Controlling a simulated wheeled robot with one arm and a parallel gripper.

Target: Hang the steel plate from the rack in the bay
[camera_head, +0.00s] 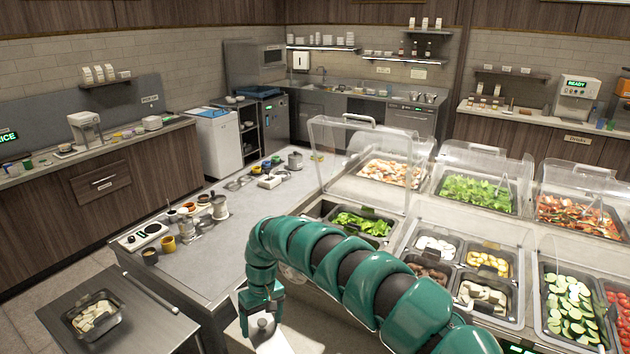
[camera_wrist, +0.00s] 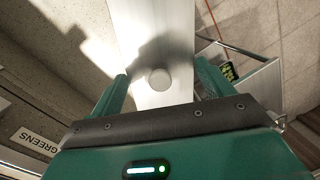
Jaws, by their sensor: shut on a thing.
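The steel plate (camera_wrist: 152,30) is a pale, flat metal strip with a round knob (camera_wrist: 157,80) on its face. In the wrist view it runs up between the two green fingers of my gripper (camera_wrist: 160,85), which is shut on it. In the head view my gripper (camera_head: 262,302) is low at the bottom middle, in front of the counter, with the plate (camera_head: 268,343) below it. The plate's lower end is cut off by the frame edge. I cannot make out the rack or the bay; my arm and the counter may hide them.
A salad counter with clear lids (camera_head: 365,170) and food pans fills the right. A steel worktop (camera_head: 235,225) with cups and pots lies behind my gripper. A side table (camera_head: 150,335) with a food pan stands at lower left. A "GREENS" label (camera_wrist: 38,140) shows at the wrist view's left.

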